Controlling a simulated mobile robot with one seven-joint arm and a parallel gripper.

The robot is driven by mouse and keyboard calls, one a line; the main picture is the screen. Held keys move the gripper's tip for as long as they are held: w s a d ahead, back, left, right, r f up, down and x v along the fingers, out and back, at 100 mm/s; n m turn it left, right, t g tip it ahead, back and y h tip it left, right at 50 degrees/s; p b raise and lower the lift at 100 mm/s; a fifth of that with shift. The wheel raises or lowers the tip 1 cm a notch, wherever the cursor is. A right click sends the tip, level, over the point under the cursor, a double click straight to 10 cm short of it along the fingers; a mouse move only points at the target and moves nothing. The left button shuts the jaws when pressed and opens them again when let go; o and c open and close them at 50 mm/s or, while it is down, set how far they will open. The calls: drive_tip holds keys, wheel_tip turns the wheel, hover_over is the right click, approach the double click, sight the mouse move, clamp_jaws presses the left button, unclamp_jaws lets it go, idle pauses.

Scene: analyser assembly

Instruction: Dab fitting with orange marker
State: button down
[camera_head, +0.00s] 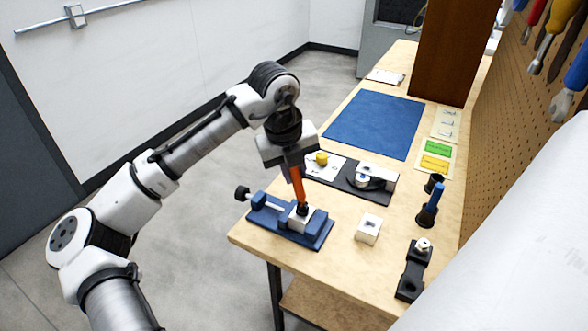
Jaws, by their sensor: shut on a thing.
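My gripper (294,165) points down over the near left part of the bench and is shut on the orange marker (298,188). The marker stands nearly upright, tip down. Its lower end is at a small dark fitting (303,209) on a pale block. The block sits between the jaws of a blue vise (268,217) near the bench's left edge. The marker tip looks to be at or just above the fitting; I cannot tell whether they touch.
A white block (368,229) stands right of the vise. Behind are a yellow knob (321,158) on a white plate and a dark fixture (360,181). A blue-handled tool (430,205) and a black holder (411,276) stand right. The blue mat (374,122) is clear.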

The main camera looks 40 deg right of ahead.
drive_tip(key=shift+d+p+v, duration=0.25)
drive_tip(key=shift+p+v, duration=0.85)
drive_tip(key=shift+v, duration=0.05)
drive_tip(key=shift+d+p+v, duration=0.2)
drive_tip(key=shift+p+v, duration=0.85)
drive_tip(key=shift+v, duration=0.1)
drive_tip(key=shift+d+p+v, duration=0.25)
drive_tip(key=shift+p+v, duration=0.85)
drive_tip(key=shift+r, duration=0.1)
